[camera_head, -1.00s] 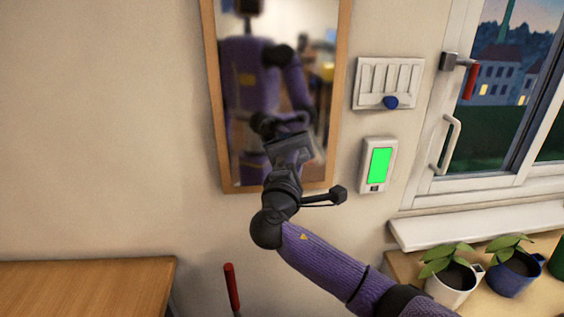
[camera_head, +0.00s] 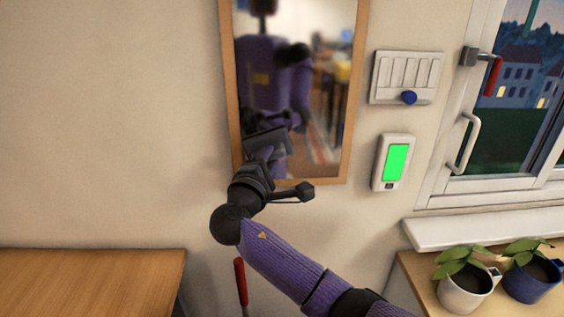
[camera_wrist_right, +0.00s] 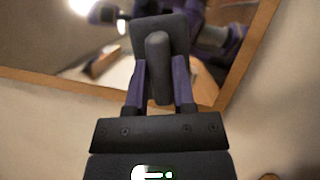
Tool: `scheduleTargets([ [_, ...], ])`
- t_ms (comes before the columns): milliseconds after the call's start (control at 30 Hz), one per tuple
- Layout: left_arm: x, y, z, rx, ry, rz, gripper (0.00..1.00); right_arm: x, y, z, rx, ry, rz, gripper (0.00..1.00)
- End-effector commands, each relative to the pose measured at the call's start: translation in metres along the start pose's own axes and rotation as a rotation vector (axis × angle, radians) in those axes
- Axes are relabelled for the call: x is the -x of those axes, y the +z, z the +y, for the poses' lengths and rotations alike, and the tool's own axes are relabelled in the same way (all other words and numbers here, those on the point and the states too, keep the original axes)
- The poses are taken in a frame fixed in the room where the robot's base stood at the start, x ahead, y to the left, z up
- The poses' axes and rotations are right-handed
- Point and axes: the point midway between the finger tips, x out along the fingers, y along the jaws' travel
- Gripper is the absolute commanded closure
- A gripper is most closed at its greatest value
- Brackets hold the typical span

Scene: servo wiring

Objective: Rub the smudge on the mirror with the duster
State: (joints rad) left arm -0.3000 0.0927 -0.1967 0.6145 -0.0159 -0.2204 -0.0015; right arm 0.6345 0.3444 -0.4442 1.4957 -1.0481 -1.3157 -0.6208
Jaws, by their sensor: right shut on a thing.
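The mirror (camera_head: 322,115) hangs on the wall in a wooden frame and shows a blurred reflection of my own body. My right gripper (camera_head: 262,158) is shut on the duster (camera_head: 267,141), a dark grey pad with a rounded handle. The duster is over the mirror's lower left part, close to the left frame edge. In the right wrist view, the two fingers clasp the handle of the duster (camera_wrist_right: 157,68) and the pad faces the mirror (camera_wrist_right: 112,62). I cannot tell whether the pad touches the glass. I cannot make out the smudge. My left gripper is not in view.
Right of the mirror are a white slotted panel with a blue knob (camera_head: 408,97) and a box with a green screen (camera_head: 396,162). Farther right are a window handle (camera_head: 467,145) and potted plants (camera_head: 465,290). A wooden table (camera_head: 90,285) stands lower left. Bare wall lies left.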

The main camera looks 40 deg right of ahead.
Motion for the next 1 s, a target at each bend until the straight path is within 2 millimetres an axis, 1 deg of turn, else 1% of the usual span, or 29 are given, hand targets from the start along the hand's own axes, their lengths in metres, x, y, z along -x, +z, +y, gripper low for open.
scheduleTargets([
  [133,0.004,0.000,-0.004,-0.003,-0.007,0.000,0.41,0.000,0.001,0.005,0.000,0.000,-0.001,1.00],
  [300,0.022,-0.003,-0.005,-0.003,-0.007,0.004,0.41,-0.004,0.006,0.025,0.000,0.001,0.000,1.00],
  [400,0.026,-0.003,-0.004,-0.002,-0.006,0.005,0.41,-0.006,0.007,0.030,0.001,0.001,0.000,1.00],
  [467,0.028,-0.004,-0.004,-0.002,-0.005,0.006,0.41,-0.007,0.010,0.029,0.002,0.000,-0.001,1.00],
  [700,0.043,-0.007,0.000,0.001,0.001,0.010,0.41,-0.017,0.036,0.020,0.003,0.000,-0.003,1.00],
  [900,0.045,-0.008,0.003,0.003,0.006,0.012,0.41,-0.020,0.045,0.015,0.001,0.000,-0.001,1.00],
  [1000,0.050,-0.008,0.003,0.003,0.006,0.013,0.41,-0.024,0.054,0.012,0.004,-0.001,-0.002,1.00],
])
